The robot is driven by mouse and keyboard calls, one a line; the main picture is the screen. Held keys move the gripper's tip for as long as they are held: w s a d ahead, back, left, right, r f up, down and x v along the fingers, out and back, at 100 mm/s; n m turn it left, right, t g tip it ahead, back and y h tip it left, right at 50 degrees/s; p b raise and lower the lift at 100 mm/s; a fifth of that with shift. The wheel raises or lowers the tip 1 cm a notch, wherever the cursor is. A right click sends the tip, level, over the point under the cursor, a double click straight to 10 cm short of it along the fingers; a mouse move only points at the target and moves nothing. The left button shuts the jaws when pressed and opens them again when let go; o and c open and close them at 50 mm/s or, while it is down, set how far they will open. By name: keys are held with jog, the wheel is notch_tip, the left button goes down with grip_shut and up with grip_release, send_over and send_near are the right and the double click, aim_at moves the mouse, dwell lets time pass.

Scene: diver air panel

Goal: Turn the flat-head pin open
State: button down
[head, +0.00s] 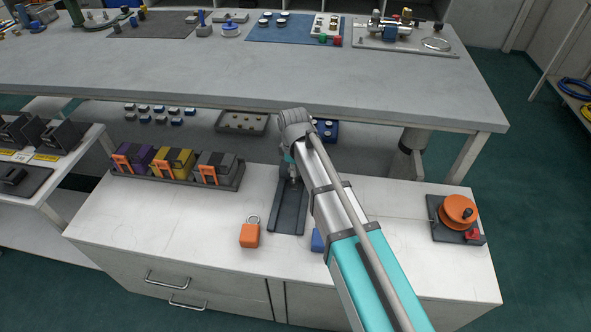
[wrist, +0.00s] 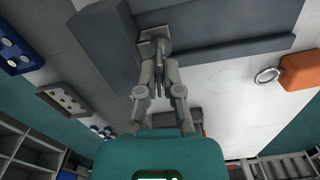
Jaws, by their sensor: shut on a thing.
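The flat-head pin (wrist: 153,42) shows in the wrist view as a small grey piece on the face of a dark grey fixture (wrist: 102,40). My gripper (wrist: 160,72) has its fingers closed together on the pin, which they partly hide. I cannot tell the pin's exact turn angle. In the head view the dark fixture (head: 288,212) stands on the white cabinet top, and my arm covers much of it. My gripper (head: 293,178) is only partly visible there, low at the fixture; the pin itself is hidden.
An orange padlock (head: 250,236) lies left of the fixture, and a blue block (head: 317,240) is half hidden by my arm. A tray (head: 178,180) of coloured boxes stands left. An orange reel (head: 458,212) stands right. A long grey bench (head: 240,75) runs behind.

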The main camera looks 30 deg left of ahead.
jog(key=c, duration=0.8)
grip_release()
jog(key=shift+w+f, duration=0.1)
